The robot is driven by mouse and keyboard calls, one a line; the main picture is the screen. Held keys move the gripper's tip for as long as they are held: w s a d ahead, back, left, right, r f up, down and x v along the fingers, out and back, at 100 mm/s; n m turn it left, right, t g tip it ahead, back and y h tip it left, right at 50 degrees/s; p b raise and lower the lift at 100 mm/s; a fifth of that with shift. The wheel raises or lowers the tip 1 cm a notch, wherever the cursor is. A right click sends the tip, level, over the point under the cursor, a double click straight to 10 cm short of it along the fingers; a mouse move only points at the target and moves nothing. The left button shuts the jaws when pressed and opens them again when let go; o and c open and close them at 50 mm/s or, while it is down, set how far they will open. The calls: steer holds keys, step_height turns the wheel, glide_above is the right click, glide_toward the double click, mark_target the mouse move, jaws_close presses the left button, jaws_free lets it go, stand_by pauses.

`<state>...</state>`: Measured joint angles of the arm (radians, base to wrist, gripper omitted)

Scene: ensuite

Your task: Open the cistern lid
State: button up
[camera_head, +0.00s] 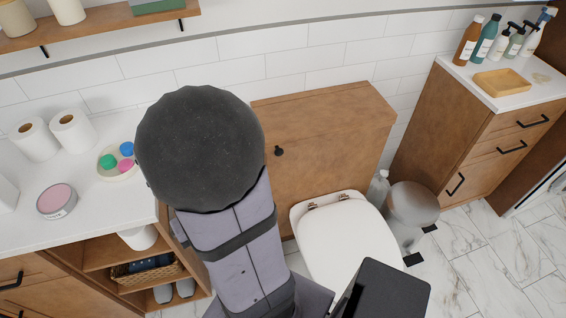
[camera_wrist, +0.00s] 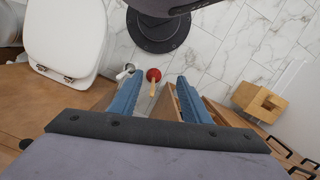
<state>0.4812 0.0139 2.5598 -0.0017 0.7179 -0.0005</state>
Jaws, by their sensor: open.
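The wooden cistern cabinet (camera_head: 325,150) stands against the tiled wall behind the toilet. Its flat wooden top (camera_head: 335,98), which looks like the lid, lies closed. A black round knob (camera_head: 279,151) is on its front. The white toilet seat cover (camera_head: 345,235) is down; it also shows in the wrist view (camera_wrist: 65,35). In the wrist view my gripper (camera_wrist: 160,98) has its two blue fingers wide apart with nothing gripped, and the cabinet's wooden front (camera_wrist: 30,88) is to its left. In the head view my arm hides the gripper and the cabinet's left side.
A white counter (camera_head: 105,195) with paper rolls and a tray is on the left. A metal bin (camera_head: 410,212) stands right of the toilet. A drawer cabinet (camera_head: 480,130) with bottles is at the right. A red plunger (camera_wrist: 153,75) and a wooden stool-like object (camera_wrist: 258,100) are below.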

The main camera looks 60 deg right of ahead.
steer(key=s+d+f+m+y+b, duration=0.15)
steer(key=s+f+m+b, duration=0.25)
steer(key=s+f, duration=0.55)
steer(key=s+d+f+m+y+b, duration=0.1)
steer(key=s+f+m+y+b, duration=0.3)
steer(key=s+f, duration=0.5)
steer(key=d+f+t+h+b, duration=0.2)
steer(key=d+f+h, duration=0.45)
steer(key=f, duration=0.65)
steer(key=w+d+r+n+t+h, duration=0.1)
steer(key=w+d+r+t+h, duration=0.2)
steer(key=w+d, duration=0.45)
steer(key=w+d+r+n+t+h, duration=0.1)
steer(key=w+d+r+t+h, duration=0.25)
steer(key=d, duration=0.65)
steer(key=w+d+r+t+h, duration=0.3)
steer(key=r, duration=0.6)
steer(key=w+d+r+t+h, duration=0.3)
steer(key=r, duration=0.6)
steer(key=p+x, duration=0.1)
steer(key=x, duration=0.6)
steer(key=shift+f, duration=0.3)
